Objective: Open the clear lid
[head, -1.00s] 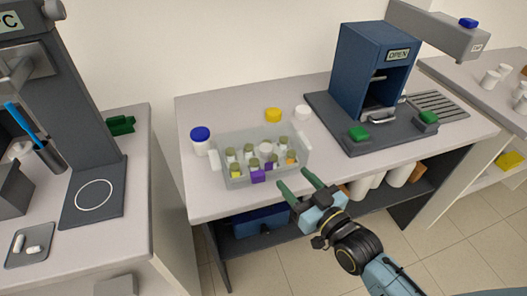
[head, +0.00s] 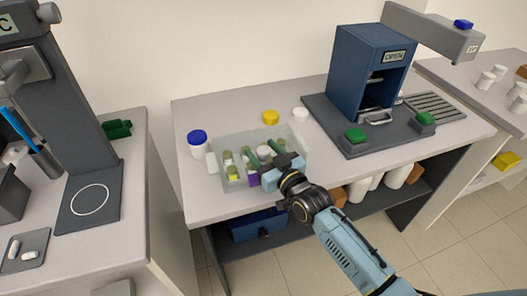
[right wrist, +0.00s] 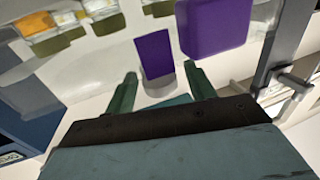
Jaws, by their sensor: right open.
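A clear box (head: 238,140) stands near the front edge of the middle bench, with several vials showing through it. Its clear lid appears shut, though its edges are hard to make out. A purple tab (head: 253,180) is at the box's front; in the right wrist view a purple tab (right wrist: 155,55) and a larger purple block (right wrist: 213,27) show. My right gripper (head: 262,151) is open over the front right part of the box. In the right wrist view its fingers (right wrist: 159,70) are spread with the smaller purple tab just beyond and between them. My left gripper is out of view.
A blue-capped jar (head: 198,143), a yellow cap (head: 270,117) and a white cap (head: 300,115) are around the box. A blue press (head: 352,70) on a dark base with green buttons stands to the right. Clear bench lies in front of that base.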

